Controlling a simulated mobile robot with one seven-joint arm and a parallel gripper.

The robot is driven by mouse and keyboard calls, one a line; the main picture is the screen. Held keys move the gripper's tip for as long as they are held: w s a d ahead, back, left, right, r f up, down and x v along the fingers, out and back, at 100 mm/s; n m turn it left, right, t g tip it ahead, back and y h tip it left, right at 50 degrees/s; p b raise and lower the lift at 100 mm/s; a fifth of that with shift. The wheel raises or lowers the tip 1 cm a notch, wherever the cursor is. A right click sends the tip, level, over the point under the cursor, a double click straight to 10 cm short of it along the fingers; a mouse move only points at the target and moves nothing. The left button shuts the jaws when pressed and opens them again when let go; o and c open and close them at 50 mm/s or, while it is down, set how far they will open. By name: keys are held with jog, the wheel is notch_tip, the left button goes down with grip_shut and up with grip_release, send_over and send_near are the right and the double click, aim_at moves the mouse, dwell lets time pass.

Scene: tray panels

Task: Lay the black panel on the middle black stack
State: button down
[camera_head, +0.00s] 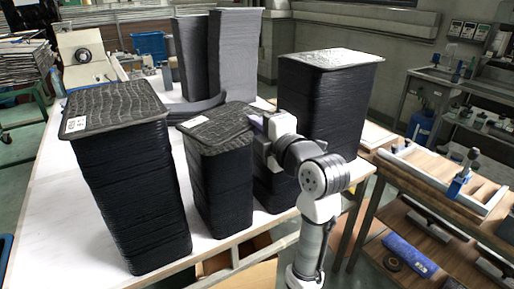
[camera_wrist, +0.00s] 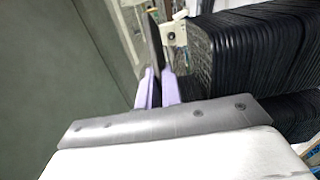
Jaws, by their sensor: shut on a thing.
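The middle black stack (camera_head: 222,185) is the shorter one, standing upright between two taller stacks on the white table. A thin black panel (camera_head: 222,122) with a small white label lies over its top, roughly level and a little askew. I cannot tell whether it touches the stack. My gripper (camera_head: 256,123) is at the panel's right edge, over the stack's right side. In the wrist view its lilac fingers (camera_wrist: 159,88) are shut on the thin black panel (camera_wrist: 154,45), seen edge-on. The ribbed side of a black stack (camera_wrist: 250,55) is close beside the fingers.
A taller left stack (camera_head: 130,185) carries a labelled top sheet. A tall right stack (camera_head: 325,105) rises close behind my arm. Dark and grey upright stacks (camera_head: 233,55) stand at the back. The white table (camera_head: 65,185) is clear at left. A wooden bench (camera_head: 440,175) stands at right.

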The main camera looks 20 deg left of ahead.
notch_tip(320, 180, down, 6)
jog(key=shift+f+p, duration=0.15)
jog(key=shift+p, duration=0.15)
dwell(0.3)
jog(key=shift+f, duration=0.15)
jog(key=c, duration=1.6)
grip_release()
jog(key=shift+o, duration=0.2)
jog(key=b+v, duration=0.3)
jog(key=v, duration=0.9)
